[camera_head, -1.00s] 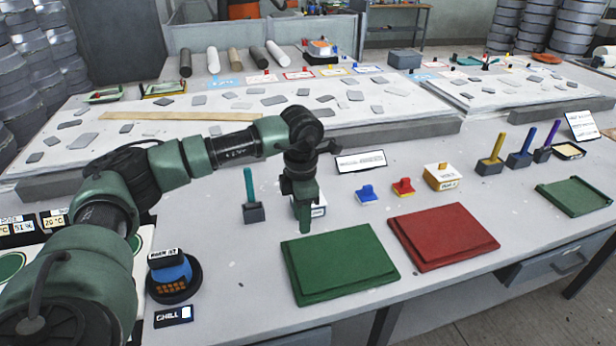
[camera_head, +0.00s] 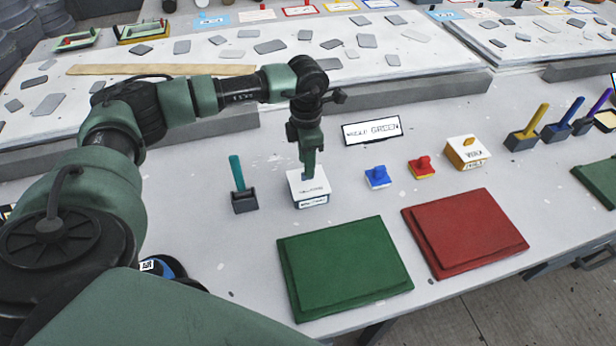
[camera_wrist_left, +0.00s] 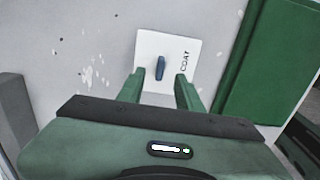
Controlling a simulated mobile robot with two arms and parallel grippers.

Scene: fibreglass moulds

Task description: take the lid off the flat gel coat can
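The flat gel coat can (camera_head: 312,201) is a low white square box with a printed lid, standing on the table behind the green mould. In the left wrist view its white lid (camera_wrist_left: 187,45) carries a small blue knob (camera_wrist_left: 160,68) and the word "COAT". My left gripper (camera_head: 310,174) points down over the lid and hides the knob in the head view. In the left wrist view the left gripper (camera_wrist_left: 158,76) is open, one finger on each side of the knob, with gaps visible. The lid appears seated on the can. My right gripper is out of view.
A teal-handled tool (camera_head: 240,187) stands left of the can. The green mould (camera_head: 345,265) and red mould (camera_head: 465,230) lie in front. Blue (camera_head: 377,177) and red (camera_head: 422,167) knobbed pieces, a yellow-white box (camera_head: 465,153) and a sign (camera_head: 371,130) stand rightward.

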